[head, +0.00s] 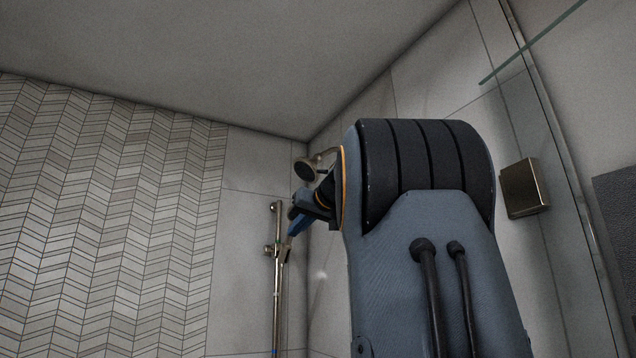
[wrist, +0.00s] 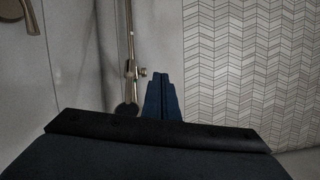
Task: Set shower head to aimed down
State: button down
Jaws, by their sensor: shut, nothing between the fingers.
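A round dark-faced shower head (head: 306,170) hangs from a short bent arm near the wall corner in the head view. Its face is turned toward the camera side and tilted. My gripper (head: 299,213) is shut and empty, close below and in front of it in the picture. I cannot tell the depth gap. In the wrist view my blue fingers (wrist: 163,97) are together. A dark round disc (wrist: 126,110) shows left of them, apart from the fingers in the picture; I cannot tell whether it is the same shower head.
A vertical metal rail (head: 276,300) with a bracket stands on the wall below the shower head. A metallic wall fitting (wrist: 22,12) shows at the wrist view's upper left. A metal box (head: 525,187) is on the right wall, near a glass panel edge (head: 535,52).

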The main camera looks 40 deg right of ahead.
jog(key=s+r+n+t+h, duration=0.1)
jog(key=s+r, duration=0.4)
jog(key=r, duration=0.4)
jog(key=s+r+n+t+p, duration=0.1)
jog(key=s+r+t, duration=0.1)
jog(key=s+r, duration=0.45)
jog(key=s+r+n+t+h, duration=0.1)
jog(key=s+r, duration=0.2)
jog(key=r, duration=0.8)
jog(key=p, duration=0.5)
send_over(309, 166)
jog(key=s, duration=0.2)
notch_tip(309, 166, down, 2)
jog(key=shift+w+a+f, duration=0.1)
jog(key=shift+w+f, duration=0.1)
jog(key=shift+f, duration=0.15)
jog(key=shift+w+f, duration=0.1)
